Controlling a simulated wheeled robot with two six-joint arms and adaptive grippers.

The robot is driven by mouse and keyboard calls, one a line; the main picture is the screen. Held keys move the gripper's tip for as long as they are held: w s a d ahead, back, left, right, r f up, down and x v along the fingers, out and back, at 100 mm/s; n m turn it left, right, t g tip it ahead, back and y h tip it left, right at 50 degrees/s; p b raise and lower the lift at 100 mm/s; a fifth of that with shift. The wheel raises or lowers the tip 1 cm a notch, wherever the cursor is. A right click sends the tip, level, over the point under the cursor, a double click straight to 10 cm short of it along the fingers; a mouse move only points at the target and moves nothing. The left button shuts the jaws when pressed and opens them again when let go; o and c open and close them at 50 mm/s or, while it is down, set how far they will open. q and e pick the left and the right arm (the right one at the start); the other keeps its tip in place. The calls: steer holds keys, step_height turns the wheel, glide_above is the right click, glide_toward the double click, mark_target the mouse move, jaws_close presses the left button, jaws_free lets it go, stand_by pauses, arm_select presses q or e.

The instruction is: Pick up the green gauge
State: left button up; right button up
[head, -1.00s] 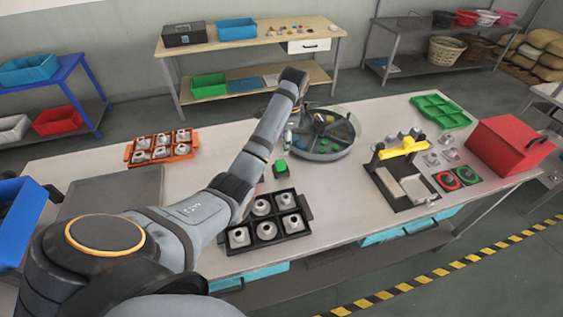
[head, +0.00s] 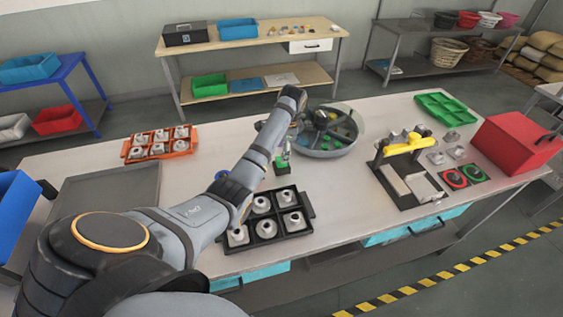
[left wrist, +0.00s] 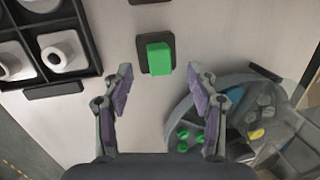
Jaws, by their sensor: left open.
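The green gauge (left wrist: 159,59) is a small green block standing in a dark square base (left wrist: 142,49); in the left wrist view it lies just beyond my fingertips and between their lines. In the head view the green gauge (head: 282,161) shows on the table, partly hidden behind my left gripper (head: 284,148). In the left wrist view my left gripper (left wrist: 161,78) is open, with nothing between its two fingers. My right gripper is not in view.
A round sectioned tray (head: 327,152) with small coloured parts stands right beside the gauge. A black tray of metal parts (head: 285,246) stands in front. A fixture with a yellow bar (head: 405,144) stands to the right, and an orange tray (head: 192,149) at the left.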

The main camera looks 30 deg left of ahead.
arm_select(q)
steer(key=f, duration=0.2)
steer(key=f+p, duration=0.1)
steer(key=f, duration=0.1)
steer(key=shift+w+a+f, duration=0.2)
steer(key=shift+f, duration=0.2)
jaws_close()
